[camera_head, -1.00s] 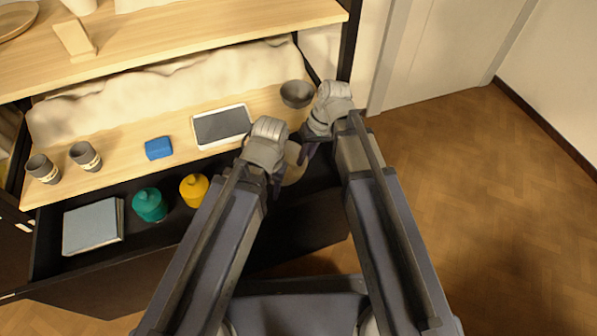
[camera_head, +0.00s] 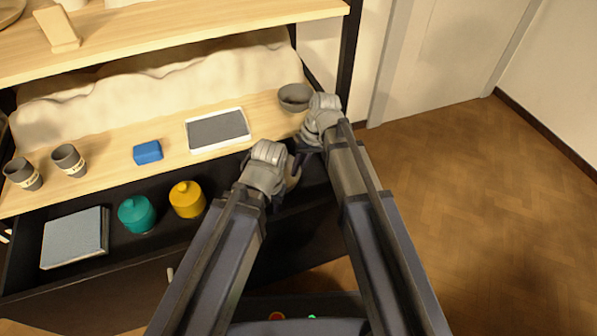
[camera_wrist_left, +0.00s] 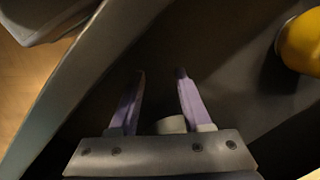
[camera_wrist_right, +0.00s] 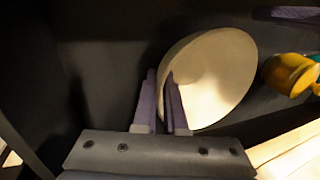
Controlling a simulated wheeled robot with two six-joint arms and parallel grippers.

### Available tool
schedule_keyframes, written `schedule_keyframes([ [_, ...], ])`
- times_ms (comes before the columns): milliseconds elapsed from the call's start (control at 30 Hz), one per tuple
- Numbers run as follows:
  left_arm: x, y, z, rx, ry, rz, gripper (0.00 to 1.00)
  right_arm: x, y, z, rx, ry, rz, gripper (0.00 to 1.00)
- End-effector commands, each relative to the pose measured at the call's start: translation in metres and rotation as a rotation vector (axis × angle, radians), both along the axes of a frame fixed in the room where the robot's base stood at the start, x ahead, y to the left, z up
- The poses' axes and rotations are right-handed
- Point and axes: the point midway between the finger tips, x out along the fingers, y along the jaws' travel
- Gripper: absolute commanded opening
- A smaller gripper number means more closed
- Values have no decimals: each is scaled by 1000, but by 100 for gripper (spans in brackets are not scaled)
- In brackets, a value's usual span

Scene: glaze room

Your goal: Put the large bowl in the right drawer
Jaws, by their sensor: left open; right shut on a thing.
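The large bowl is cream and shows best in the right wrist view (camera_wrist_right: 222,75), tilted on edge. My right gripper (camera_wrist_right: 162,75) is shut on its rim. In the head view only a sliver of the bowl (camera_head: 293,181) shows between my grippers, over the right end of the open dark drawer (camera_head: 120,281). My right gripper (camera_head: 305,150) is there too. I cannot tell whether the bowl touches the drawer floor. My left gripper (camera_head: 274,196) is open and empty beside the bowl; its spread fingers show in the left wrist view (camera_wrist_left: 160,73).
The drawer also holds a grey book (camera_head: 75,238), a teal jar (camera_head: 136,213) and a yellow jar (camera_head: 187,199). On the board above stand two cups (camera_head: 69,160), a blue block (camera_head: 147,152), a tablet-like tray (camera_head: 218,130) and a small grey bowl (camera_head: 295,97).

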Motion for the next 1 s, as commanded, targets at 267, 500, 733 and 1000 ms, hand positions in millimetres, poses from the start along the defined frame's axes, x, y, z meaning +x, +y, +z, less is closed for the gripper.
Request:
schedule_keyframes([
  [267,0,0,-10,0,0,2,48,-4,-1,-10,0,2,1,0],
  [500,0,0,-13,0,0,3,48,-4,-1,-13,-1,2,1,14],
  [733,0,0,-13,0,0,3,48,-4,-1,-13,-1,2,1,38],
  [1000,0,0,-12,0,0,3,48,-4,-1,-12,-1,2,1,38],
])
